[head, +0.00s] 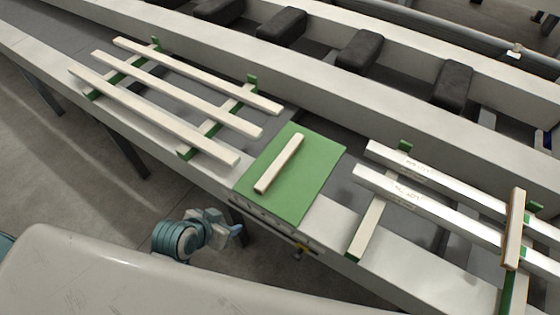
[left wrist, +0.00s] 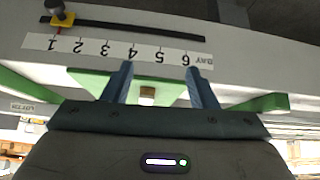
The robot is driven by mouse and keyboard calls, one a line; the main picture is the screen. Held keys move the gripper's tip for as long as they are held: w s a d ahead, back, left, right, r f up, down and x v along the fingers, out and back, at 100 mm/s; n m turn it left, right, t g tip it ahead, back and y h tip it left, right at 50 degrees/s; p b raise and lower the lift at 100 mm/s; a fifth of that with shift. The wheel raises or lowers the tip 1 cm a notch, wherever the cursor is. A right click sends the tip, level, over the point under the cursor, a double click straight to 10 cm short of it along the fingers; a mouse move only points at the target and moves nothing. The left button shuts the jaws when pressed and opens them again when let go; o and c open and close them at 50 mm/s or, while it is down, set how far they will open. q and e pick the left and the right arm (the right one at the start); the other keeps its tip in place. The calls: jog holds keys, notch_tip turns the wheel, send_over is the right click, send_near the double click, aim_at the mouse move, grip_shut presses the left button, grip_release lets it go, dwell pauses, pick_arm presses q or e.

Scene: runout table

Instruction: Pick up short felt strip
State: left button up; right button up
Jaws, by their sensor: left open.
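A short cream felt strip (head: 279,163) lies at a slant on the green mat (head: 312,187) in the head view. My left gripper (head: 238,231) is just off the near edge of the table, below and left of the mat, apart from the strip. In the left wrist view its two fingers (left wrist: 160,76) stand apart with nothing held. A small pale block end (left wrist: 147,91) shows between them over green; I cannot tell whether it is the strip. My right gripper is not in view.
Three long pale strips (head: 178,94) lie on green-tipped bearers at left. Two metal bars (head: 430,205) lie at right, with an orange-edged pale piece (head: 514,228) across them. A numbered label (left wrist: 118,50) and a yellow-based knob (left wrist: 60,17) are on the table's front face.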

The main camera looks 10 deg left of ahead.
aim_at(274, 169)
pick_arm(q)
jog(key=w+d+t+h, duration=0.1)
jog(key=w+t, duration=0.1)
jog(key=w, duration=0.1)
jog(key=w+d+r+t, duration=0.1)
jog(key=w+d, duration=0.1)
jog(key=w, duration=0.1)
jog(key=w+d+r+t+h, duration=0.1)
jog(key=w+d+t, duration=0.1)
jog(key=w, duration=0.1)
jog(key=shift+w+r+m+t+h, duration=0.2)
jog(key=shift+m+t+h, duration=0.1)
jog(key=shift+m, duration=0.1)
jog(key=x, duration=0.2)
jog(key=p+x, duration=0.1)
jog(key=x, duration=0.2)
jog(key=shift+w+r, duration=0.15)
jog(key=shift+w, duration=0.45)
jog(key=p+x, duration=0.2)
jog(key=x, duration=0.2)
jog(key=shift+w, duration=0.35)
jog(key=shift+w+f, duration=0.3)
jog(key=shift+s, duration=0.1)
jog(key=shift+c, duration=0.2)
jog(key=c, duration=1.1)
